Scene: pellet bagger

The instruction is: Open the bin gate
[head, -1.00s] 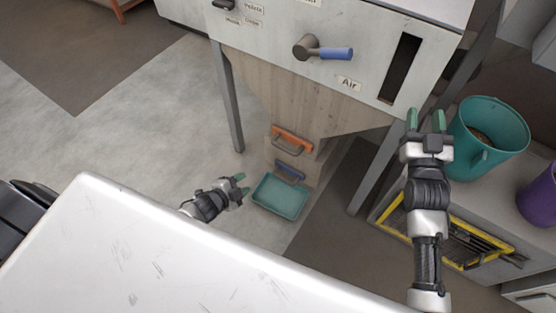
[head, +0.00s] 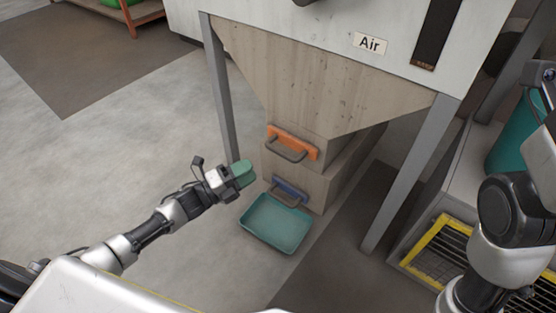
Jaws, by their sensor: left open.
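Below the machine's tapered wooden hopper (head: 330,85) is a wooden chute. An orange plate with a grey bar handle (head: 290,148) is on its upper part. A blue plate with a bar handle (head: 289,190) is lower down. I cannot tell from the picture which of them is the bin gate. My left gripper (head: 243,173) has green fingertips and is open. It appears left of the two handles, holding nothing, apart from both. My right arm (head: 510,230) shows at the right edge, but its fingers are out of the picture.
A teal tray (head: 276,223) sits below the blue handle. Grey machine legs (head: 405,185) stand on both sides of the chute. A yellow-framed grate (head: 440,255) and a teal bucket (head: 512,135) are at the right. The floor left of the chute is clear.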

